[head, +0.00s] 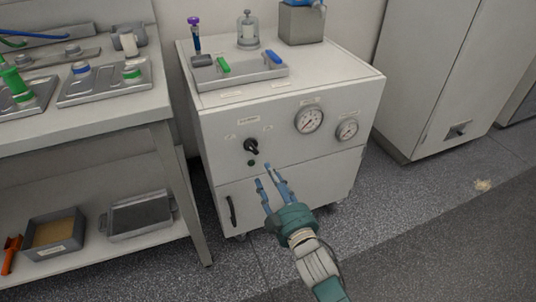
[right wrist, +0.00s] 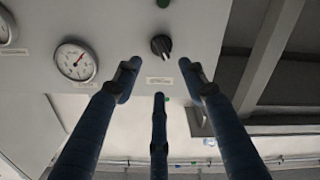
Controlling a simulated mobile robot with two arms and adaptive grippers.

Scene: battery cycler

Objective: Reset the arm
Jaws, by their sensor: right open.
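My right gripper (head: 268,178) is open and empty in front of the white cabinet (head: 228,178). Its blue fingers point at the cabinet front, a little below the black rotary knob (head: 251,146). In the right wrist view the spread fingers (right wrist: 158,80) frame the same knob (right wrist: 161,46), with a gap between them and nothing held. I cannot tell whether any finger touches the panel. My left gripper is not in view.
The cabinet front has two round gauges (head: 309,119) and a dark door handle (head: 231,211). Its top holds a grey tray (head: 240,73) with green and blue levers. A workbench (head: 90,125) stands at left, a tall cabinet (head: 430,80) at right. Floor (head: 420,220) at right is mostly clear.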

